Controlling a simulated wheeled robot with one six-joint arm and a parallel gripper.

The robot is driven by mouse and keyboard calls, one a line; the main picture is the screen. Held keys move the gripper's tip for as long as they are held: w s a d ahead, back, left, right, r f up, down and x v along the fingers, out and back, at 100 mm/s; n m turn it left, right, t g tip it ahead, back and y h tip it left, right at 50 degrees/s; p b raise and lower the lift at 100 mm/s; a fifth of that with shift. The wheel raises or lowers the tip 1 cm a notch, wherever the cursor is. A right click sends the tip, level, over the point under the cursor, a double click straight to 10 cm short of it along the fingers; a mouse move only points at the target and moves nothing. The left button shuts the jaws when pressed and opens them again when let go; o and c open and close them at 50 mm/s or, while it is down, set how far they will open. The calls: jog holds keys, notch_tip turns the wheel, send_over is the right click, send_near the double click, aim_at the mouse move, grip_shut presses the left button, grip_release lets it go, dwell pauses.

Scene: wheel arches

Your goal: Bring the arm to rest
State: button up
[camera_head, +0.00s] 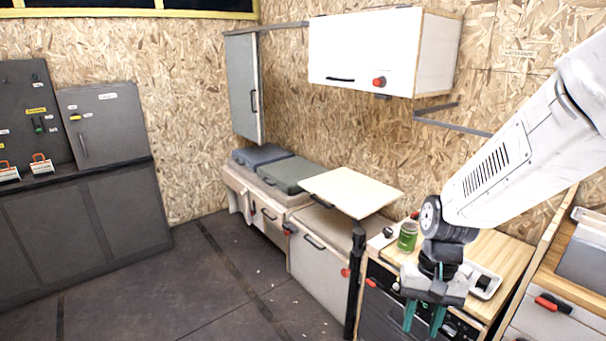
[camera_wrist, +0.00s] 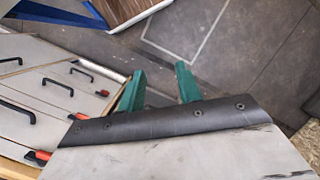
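My gripper (camera_head: 424,318) points down at the lower right of the head view, in front of the wooden counter (camera_head: 508,252). Its two teal fingers stand apart with nothing between them. In the wrist view my gripper (camera_wrist: 160,88) also shows open, with grey floor (camera_wrist: 215,55) between and beyond the fingertips. My white arm reaches in from the right, bent down at the wrist.
A green jar (camera_head: 408,237) stands on the counter, left of my wrist. A pale board (camera_head: 350,191) on a dark post (camera_head: 355,285) is further left. A white wall cabinet (camera_head: 365,50) hangs above. Open floor (camera_head: 200,290) lies at left; drawers (camera_wrist: 50,85) show in the wrist view.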

jog(key=s+d+r+n+t+h, duration=0.1)
jog(key=s+d+r+t, duration=0.3)
jog(key=s+r, duration=1)
notch_tip(320, 180, up, 3)
jog(key=shift+s+r+n, duration=0.2)
jog(key=shift+n, duration=0.6)
